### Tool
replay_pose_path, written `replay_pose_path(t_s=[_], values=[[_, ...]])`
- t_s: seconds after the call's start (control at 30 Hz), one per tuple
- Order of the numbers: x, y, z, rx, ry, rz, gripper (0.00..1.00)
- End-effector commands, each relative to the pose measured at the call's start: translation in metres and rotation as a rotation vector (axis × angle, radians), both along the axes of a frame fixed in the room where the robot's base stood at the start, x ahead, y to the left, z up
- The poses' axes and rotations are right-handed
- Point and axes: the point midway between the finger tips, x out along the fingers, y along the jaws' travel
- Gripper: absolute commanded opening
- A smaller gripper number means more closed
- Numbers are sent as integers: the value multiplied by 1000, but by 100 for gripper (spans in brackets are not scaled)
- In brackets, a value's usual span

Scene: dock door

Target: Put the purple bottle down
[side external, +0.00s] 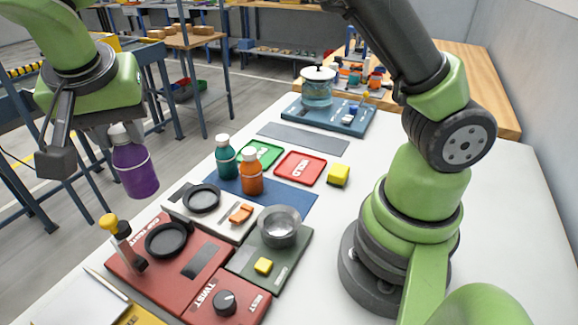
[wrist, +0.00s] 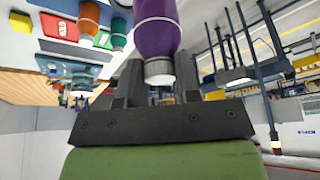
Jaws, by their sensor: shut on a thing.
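The purple bottle (side external: 136,170) hangs at the left of the side external view, cap up and slightly tilted. My gripper (side external: 118,133) is shut on it near its white cap and neck. The bottle is in the air, clear of any surface; in the picture it lies outside the white table's left edge. In the wrist view the bottle (wrist: 157,28) is between the dark fingers of my gripper (wrist: 158,78), with its cap toward the palm. The exact finger contact is partly hidden.
A teal bottle (side external: 226,158) and an orange bottle (side external: 251,178) stand on a blue mat (side external: 285,203). Green and red HOLD (side external: 300,168) trays lie behind. A red cap-and-twist station (side external: 190,262) and a metal bowl (side external: 280,226) are in front. White table right of the yellow cube (side external: 339,175) is bare.

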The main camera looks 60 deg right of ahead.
Motion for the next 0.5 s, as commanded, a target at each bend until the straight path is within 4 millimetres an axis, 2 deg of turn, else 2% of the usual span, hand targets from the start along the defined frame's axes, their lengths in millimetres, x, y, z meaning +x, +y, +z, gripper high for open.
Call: replay_pose_path(t_s=[0.17,0.37,0.5], values=[[1,0,27,4,-5,0,0],[5,-41,25,5,4,-164,0],[6,-80,25,9,5,-325,0]])
